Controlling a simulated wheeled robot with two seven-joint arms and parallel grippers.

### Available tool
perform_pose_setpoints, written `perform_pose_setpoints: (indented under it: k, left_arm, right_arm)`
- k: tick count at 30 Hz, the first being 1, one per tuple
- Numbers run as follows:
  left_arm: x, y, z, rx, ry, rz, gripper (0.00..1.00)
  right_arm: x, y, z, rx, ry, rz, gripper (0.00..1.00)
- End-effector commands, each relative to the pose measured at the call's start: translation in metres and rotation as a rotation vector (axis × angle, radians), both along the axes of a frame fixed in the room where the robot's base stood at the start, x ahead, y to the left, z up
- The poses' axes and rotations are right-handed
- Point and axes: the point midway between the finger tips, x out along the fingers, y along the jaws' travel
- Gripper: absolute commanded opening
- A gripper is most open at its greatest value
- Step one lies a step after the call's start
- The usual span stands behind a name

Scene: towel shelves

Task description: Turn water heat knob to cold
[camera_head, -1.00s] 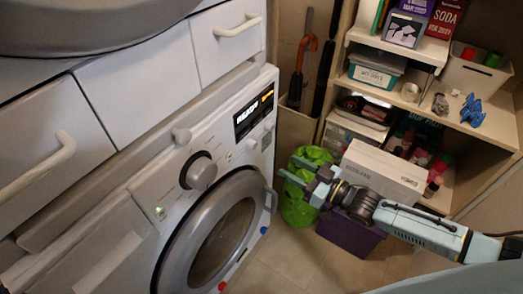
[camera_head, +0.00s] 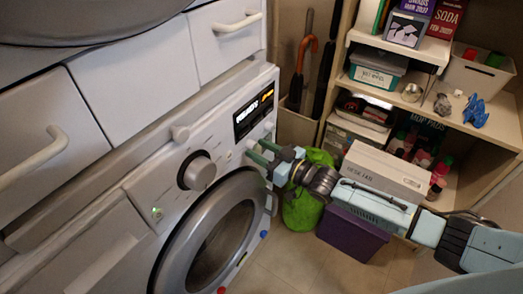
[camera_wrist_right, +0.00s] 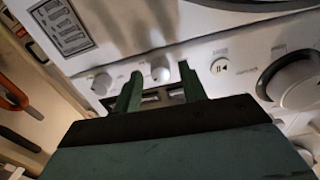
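The white washing machine (camera_head: 150,185) has a front panel with a large round dial (camera_head: 198,172) and small white knobs. In the right wrist view, one small knob (camera_wrist_right: 160,72) shows between my finger tips and another (camera_wrist_right: 102,83) lies to its left. I cannot read which one is the water heat knob. My right gripper (camera_head: 257,152) is at the panel, right of the large dial and below the display. Its two green fingers (camera_wrist_right: 160,88) are apart with nothing held; whether they touch the knob is unclear. My left gripper is out of view.
A dark display (camera_head: 254,112) sits above the small knobs. The round door (camera_head: 215,240) bulges below the panel, close to my right gripper. A green bag (camera_head: 303,205) and purple bin (camera_head: 352,232) stand on the floor behind my right arm. Shelves (camera_head: 495,125) are at the right.

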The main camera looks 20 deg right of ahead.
Motion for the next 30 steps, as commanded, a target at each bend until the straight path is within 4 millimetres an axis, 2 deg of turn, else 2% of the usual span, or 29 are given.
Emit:
perform_pose_setpoints:
  k: [1, 9, 20, 30]
  left_arm:
    - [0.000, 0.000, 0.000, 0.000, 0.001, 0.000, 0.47]
    - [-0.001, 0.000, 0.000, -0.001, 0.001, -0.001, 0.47]
    - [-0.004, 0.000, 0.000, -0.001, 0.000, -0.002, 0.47]
    - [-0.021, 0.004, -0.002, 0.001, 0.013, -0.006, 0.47]
  right_arm:
    - [0.000, 0.000, 0.000, 0.000, 0.000, 0.000, 0.34]
    - [0.000, 0.000, 0.000, 0.000, 0.000, 0.000, 0.00]
    - [0.000, 0.000, 0.000, -0.050, -0.039, 0.000, 0.00]
    - [0.000, -0.001, 0.000, -0.249, -0.194, -0.001, 0.00]
